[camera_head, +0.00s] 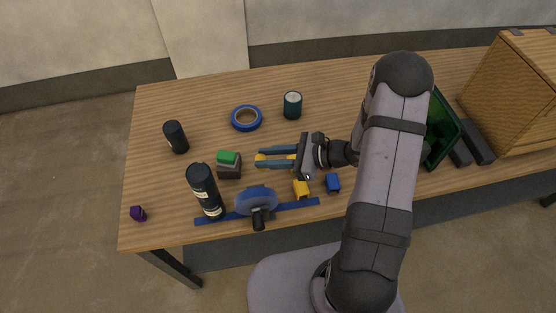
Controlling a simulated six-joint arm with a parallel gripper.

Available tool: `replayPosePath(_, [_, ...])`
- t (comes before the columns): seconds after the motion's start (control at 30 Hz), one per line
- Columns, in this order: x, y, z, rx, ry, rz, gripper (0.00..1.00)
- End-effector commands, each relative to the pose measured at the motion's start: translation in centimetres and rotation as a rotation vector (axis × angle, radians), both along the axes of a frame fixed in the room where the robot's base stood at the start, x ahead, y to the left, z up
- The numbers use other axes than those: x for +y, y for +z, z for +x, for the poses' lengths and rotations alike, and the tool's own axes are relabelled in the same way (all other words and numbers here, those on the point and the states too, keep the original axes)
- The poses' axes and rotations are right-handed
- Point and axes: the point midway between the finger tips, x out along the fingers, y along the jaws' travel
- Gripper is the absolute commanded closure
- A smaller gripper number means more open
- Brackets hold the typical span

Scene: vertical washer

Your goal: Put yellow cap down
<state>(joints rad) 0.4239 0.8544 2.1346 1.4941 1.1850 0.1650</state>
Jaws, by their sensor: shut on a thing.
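My gripper (264,157) reaches left from the arm over the middle of the table. Its two blue-grey fingers are shut on a yellow thing, which I take for the yellow cap (259,158). The cap shows at the fingertips, partly hidden by the fingers. I cannot tell whether it touches the table. A second yellow piece (301,190), blocky in shape, lies on the table below my gripper, apart from it.
A green-topped block (229,164) stands left of my gripper. A blue tape roll (247,117) and a dark can (292,105) are behind. Black bottles (204,190), a blue round device (257,201) and a blue block (333,183) are nearby. A green bin (443,128) is right.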

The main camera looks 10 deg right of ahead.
Motion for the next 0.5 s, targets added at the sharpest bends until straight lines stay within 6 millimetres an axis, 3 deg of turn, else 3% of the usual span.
replayPosePath(0.13, [-1.2, -0.2, 4.2, -0.005, -0.049, -0.001, 0.97])
replayPosePath(0.3, [-3.0, 0.6, 7.8, -0.004, -0.117, -0.001, 0.97])
replayPosePath(0.5, [-3.7, 0.7, 9.0, 0.002, -0.177, 0.002, 0.97])
